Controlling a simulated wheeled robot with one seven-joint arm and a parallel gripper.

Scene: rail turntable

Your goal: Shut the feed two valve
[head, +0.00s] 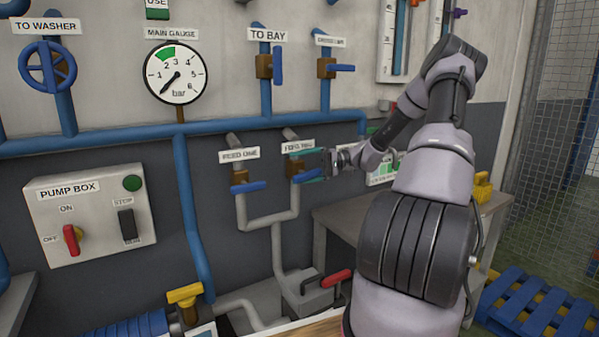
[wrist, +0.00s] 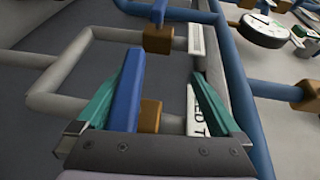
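The feed two valve has a brass body (head: 292,169) on a grey vertical pipe, under a label (head: 299,145) partly covered by my gripper. Its blue lever (head: 307,176) points right, across the pipe. My gripper (head: 297,166) reaches it from the right with teal fingers apart. In the wrist view the blue lever (wrist: 128,92) lies between the open fingers of my gripper (wrist: 165,66), close beside the left finger; I cannot tell if they touch. The right finger is well clear of the lever. The brass body (wrist: 150,114) shows between the fingers, with part of the label (wrist: 196,118).
The feed one valve (head: 241,178), with a blue lever pointing right, is just left. A grey pipe (head: 268,222) joins both below. The blue main pipe (head: 225,127) runs above. The pump box (head: 90,215) is left, a bench (head: 350,212) right.

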